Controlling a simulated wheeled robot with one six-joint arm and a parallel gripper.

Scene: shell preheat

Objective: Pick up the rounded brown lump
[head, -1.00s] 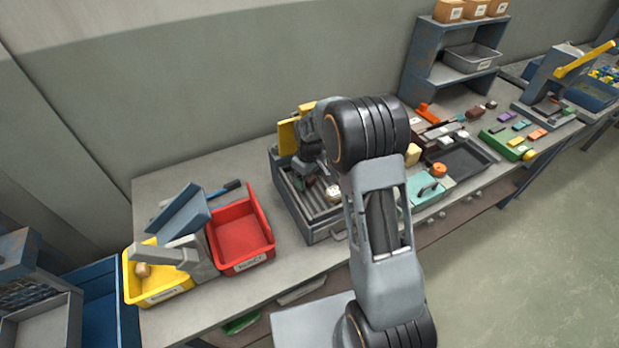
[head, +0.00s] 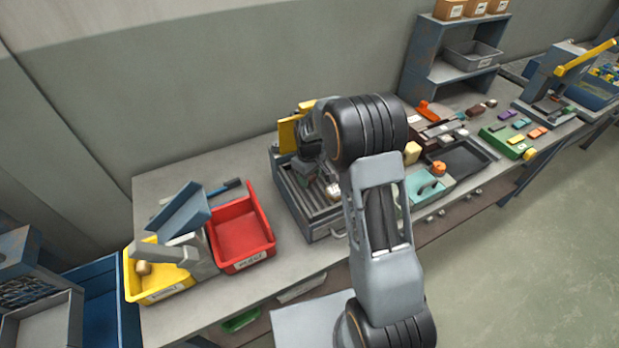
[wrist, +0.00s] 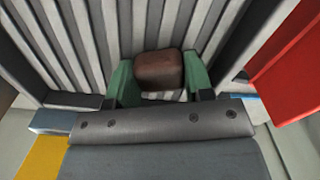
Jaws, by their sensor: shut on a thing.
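The rounded brown lump (wrist: 160,69) sits between the two green fingers of my gripper (wrist: 160,80) in the wrist view. The fingers touch it on its left and right sides, and the gripper is shut on it. Grey ribbed slats of a tray (wrist: 85,45) lie beyond the lump; I cannot tell whether the lump still touches them. In the head view my gripper (head: 308,168) is over the grey ribbed tray (head: 322,234), partly behind my arm. I cannot make out the lump there.
A red bin (head: 240,262) and a yellow bin (head: 160,293) stand left of the tray. A teal box with an orange knob (head: 439,168) and a dark tray (head: 462,160) are to the right. A grey shelf (head: 425,60) stands behind. Some bare bench lies between red bin and ribbed tray.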

